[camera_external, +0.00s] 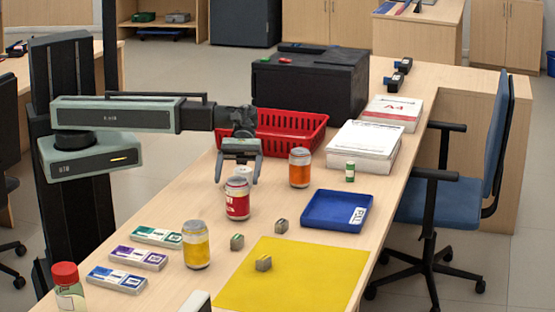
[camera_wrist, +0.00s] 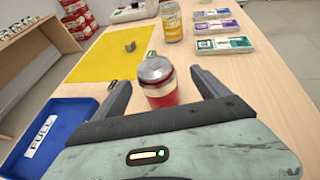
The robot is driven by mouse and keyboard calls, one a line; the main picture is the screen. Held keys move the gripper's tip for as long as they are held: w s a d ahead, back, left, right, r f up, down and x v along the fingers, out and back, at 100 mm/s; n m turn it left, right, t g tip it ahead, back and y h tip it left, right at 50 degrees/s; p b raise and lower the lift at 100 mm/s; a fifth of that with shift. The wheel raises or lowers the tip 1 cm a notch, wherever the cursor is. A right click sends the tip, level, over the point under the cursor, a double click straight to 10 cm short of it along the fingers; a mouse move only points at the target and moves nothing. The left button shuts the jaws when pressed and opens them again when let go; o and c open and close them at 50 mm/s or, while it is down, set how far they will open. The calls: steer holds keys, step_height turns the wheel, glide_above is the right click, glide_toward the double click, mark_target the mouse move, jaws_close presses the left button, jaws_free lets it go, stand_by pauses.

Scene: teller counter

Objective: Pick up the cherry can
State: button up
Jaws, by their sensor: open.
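The cherry can (camera_external: 237,200), red with a pale band and silver top, stands upright on the wooden counter. My gripper (camera_external: 238,176) is open, with its fingers pointing down just above and behind the can in the external view. In the wrist view the can (camera_wrist: 161,92) shows between the two spread fingers of my gripper (camera_wrist: 163,80), ahead of the palm. Its lower part is hidden by the palm edge. I see no contact between fingers and can.
An orange can (camera_external: 300,168) stands right of the cherry can, and a yellow can (camera_external: 196,246) stands nearer the camera. A red basket (camera_external: 290,135) is behind. A blue tray (camera_external: 318,221), yellow mat (camera_external: 310,280) and small blocks (camera_external: 237,242) lie nearby.

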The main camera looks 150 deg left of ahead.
mark_target(235, 199)
steer(key=shift+b+x, duration=0.6)
steer(key=shift+x, duration=0.75)
steer(key=b+x, duration=0.1)
steer(key=x, duration=0.2)
steer(key=f+b+x, duration=0.1)
steer(key=x, duration=0.1)
steer(key=shift+a+b, duration=0.3)
steer(key=shift+a, duration=0.05)
steer(key=shift+r, duration=0.1)
jaws_close()
